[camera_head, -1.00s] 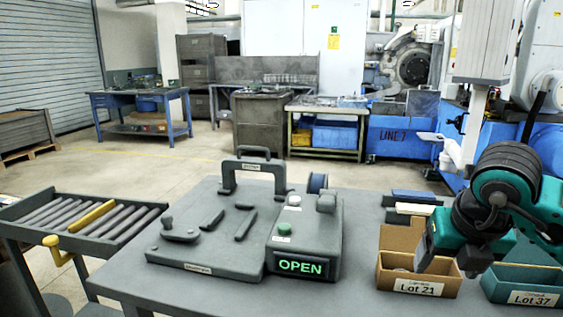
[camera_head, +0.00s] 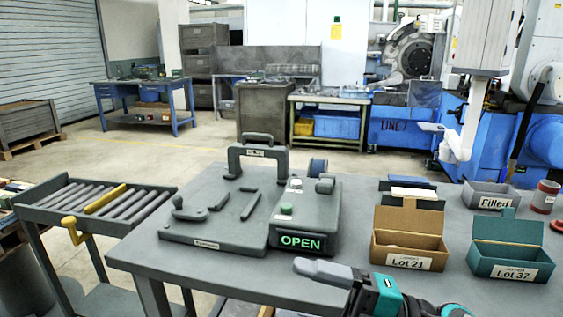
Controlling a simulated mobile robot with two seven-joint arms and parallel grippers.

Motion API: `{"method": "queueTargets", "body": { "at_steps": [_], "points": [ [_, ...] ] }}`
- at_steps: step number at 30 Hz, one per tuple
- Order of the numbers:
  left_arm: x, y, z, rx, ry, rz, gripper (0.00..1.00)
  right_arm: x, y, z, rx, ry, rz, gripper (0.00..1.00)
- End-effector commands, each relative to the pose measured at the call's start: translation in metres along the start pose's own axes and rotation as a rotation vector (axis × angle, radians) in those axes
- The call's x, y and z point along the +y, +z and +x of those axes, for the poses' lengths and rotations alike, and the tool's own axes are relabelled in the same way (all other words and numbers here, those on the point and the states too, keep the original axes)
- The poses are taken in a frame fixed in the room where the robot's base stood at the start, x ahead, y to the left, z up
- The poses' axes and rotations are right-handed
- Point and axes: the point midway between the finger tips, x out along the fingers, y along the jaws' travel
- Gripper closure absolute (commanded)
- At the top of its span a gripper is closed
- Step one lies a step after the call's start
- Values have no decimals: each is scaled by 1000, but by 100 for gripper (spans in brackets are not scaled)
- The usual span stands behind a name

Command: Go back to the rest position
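My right gripper (camera_head: 325,274) is low at the front edge of the table, with its arm coming in from the bottom right. It points left and lies in front of the ring grinder fixture and the Lot 21 box, apart from both. Its finger opening cannot be made out from this angle. My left gripper is not in view. The grey fixture (camera_head: 215,237) stands on the table with a green "OPEN" display (camera_head: 301,242). The tan Lot 21 box (camera_head: 405,259) and the teal Lot 37 box (camera_head: 511,271) stand open on the right.
The grey table (camera_head: 140,259) carries a grey "Filled" bin (camera_head: 487,199) and a red-and-grey can (camera_head: 545,196) at the back right. A roller conveyor (camera_head: 120,208) with a yellow lever stands at the left. The table front between fixture and boxes is mostly clear.

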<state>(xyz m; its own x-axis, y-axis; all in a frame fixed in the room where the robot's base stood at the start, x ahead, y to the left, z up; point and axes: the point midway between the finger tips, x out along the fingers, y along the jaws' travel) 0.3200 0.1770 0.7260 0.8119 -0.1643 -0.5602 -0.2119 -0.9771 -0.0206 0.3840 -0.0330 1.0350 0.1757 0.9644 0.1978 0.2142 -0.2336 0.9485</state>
Motion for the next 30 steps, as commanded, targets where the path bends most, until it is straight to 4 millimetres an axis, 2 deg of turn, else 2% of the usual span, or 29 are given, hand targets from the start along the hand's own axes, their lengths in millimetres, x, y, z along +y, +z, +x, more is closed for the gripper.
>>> {"method": "queueTargets", "body": {
  "at_steps": [2, 5, 8, 9, 11, 12, 15, 18, 22, 29, 30],
  "points": [
    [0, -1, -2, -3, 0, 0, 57, 1, 20, -14, -156, 211, 162, 26],
    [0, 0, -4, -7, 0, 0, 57, -16, 54, -48, -408, 419, 373, 26],
    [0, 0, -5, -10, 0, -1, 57, -65, 80, -97, -700, 553, 608, 26],
    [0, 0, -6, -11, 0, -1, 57, -89, 84, -115, -809, 582, 697, 26],
    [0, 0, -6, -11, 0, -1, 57, -126, 84, -141, -956, 604, 824, 26],
    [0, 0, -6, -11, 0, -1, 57, -150, 81, -155, -1043, 609, 902, 26],
    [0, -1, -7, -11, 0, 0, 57, -202, 64, -183, -1217, 597, 1073, 26],
    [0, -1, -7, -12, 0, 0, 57, -239, 45, -200, -1331, 573, 1199, 26],
    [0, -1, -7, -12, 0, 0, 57, -264, 30, -210, -1403, 550, 1287, 26],
    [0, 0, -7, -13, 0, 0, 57, -269, 26, -212, -1418, 544, 1306, 26],
    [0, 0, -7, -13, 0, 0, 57, -269, 26, -212, -1418, 544, 1306, 28]
  ]
}}
